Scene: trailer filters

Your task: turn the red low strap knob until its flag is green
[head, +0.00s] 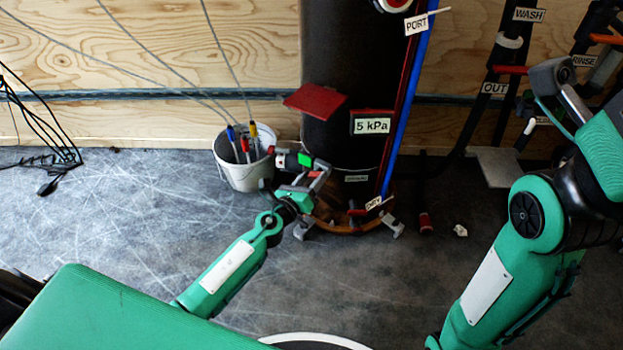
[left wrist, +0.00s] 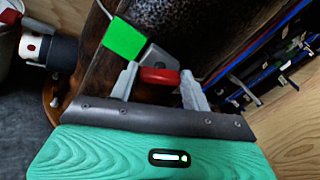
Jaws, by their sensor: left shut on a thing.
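The red low strap knob (left wrist: 160,75) is low on the big dark cylinder and shows between my left fingertips in the left wrist view. My left gripper (head: 318,178) is at the cylinder's lower left side in the head view, and its fingers (left wrist: 158,82) are shut on the knob. The flag (left wrist: 124,39) beside the knob is bright green; it also shows in the head view (head: 304,160). In the head view the knob is largely hidden by the gripper.
A white bucket (head: 244,172) with several tools stands left of the dark cylinder (head: 345,80). A red plate (head: 315,100) sticks out above the gripper. A blue hose (head: 409,100) runs down the cylinder's right side. Black cables (head: 45,135) hang at far left. The floor in front is mostly clear.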

